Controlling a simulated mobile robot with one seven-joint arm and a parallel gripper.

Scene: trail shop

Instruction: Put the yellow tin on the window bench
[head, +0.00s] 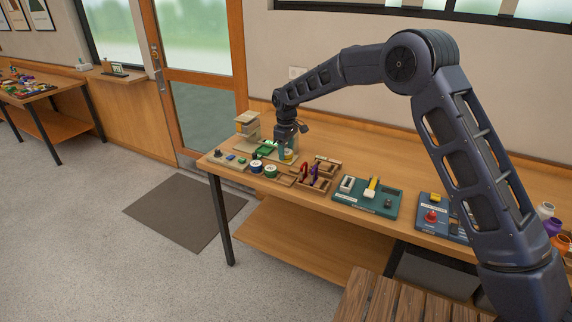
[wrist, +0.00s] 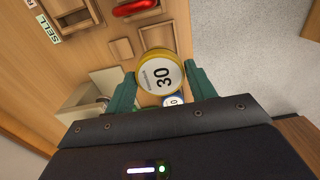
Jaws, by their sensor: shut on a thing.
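The yellow tin (wrist: 160,75), with a white lid marked 30, is between the green fingers of my gripper (wrist: 158,88) in the wrist view. My gripper is shut on it. In the head view my gripper (head: 287,152) is low over the left end of the long wooden bench (head: 330,217), and the yellow tin (head: 288,157) shows only as a small patch below the fingers. Whether the tin touches the surface beneath cannot be told. Under a window at the far left is a wooden ledge (head: 128,79). Which surface is the window bench is not labelled.
Blue-rimmed (head: 257,165) and green-rimmed (head: 270,171) tins stand close to my gripper. Wooden trays with red and purple pieces (head: 315,171) and a green board (head: 366,201) lie to the right. Another table (head: 30,91) with items stands far left; open floor lies between.

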